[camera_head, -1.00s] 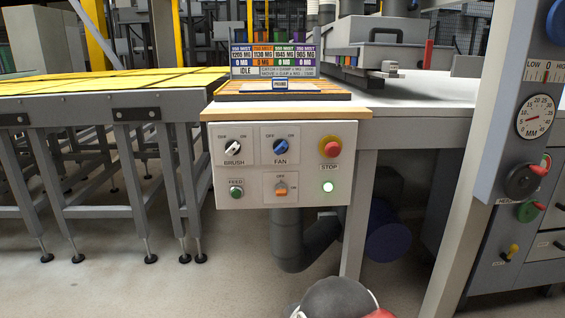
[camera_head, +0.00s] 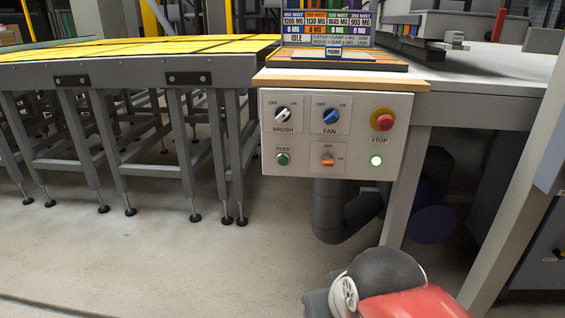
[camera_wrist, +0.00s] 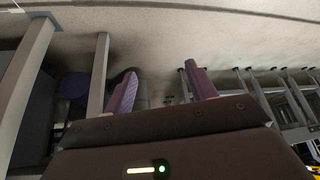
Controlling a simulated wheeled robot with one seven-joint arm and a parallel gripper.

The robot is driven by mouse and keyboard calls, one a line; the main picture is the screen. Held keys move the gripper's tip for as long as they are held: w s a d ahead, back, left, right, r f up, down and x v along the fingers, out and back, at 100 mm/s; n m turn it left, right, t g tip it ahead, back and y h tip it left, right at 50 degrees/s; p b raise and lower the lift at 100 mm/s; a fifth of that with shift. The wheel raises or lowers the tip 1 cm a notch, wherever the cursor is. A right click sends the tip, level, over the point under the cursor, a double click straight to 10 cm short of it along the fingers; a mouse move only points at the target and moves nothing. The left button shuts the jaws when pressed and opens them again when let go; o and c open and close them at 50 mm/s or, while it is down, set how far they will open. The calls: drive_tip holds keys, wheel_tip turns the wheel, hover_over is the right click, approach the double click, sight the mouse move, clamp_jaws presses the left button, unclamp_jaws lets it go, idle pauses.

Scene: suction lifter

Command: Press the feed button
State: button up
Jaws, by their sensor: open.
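The feed button (camera_head: 282,159) is a small round green button with a dark rim, under the label FEED at the lower left of the white control panel (camera_head: 302,178). It shows unobstructed in the head view. My gripper (camera_wrist: 161,90) shows in the wrist view with its two purple fingers wide apart and nothing between them. It is away from the panel, and the button cannot be made out in the wrist view. In the head view only part of my arm shows at the bottom; the fingers are hidden.
The panel also carries a brush switch (camera_head: 283,115), fan switch (camera_head: 330,116), red stop button (camera_head: 382,119), orange switch (camera_head: 328,160) and lit white-green button (camera_head: 376,160). A yellow-topped roller table (camera_head: 130,72) stands left. A grey leg (camera_head: 405,190) and dark pipe (camera_head: 328,210) stand below. Floor in front is clear.

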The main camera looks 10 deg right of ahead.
drive_tip(key=shift+c, duration=0.2)
clamp_jaws()
idle(1.4)
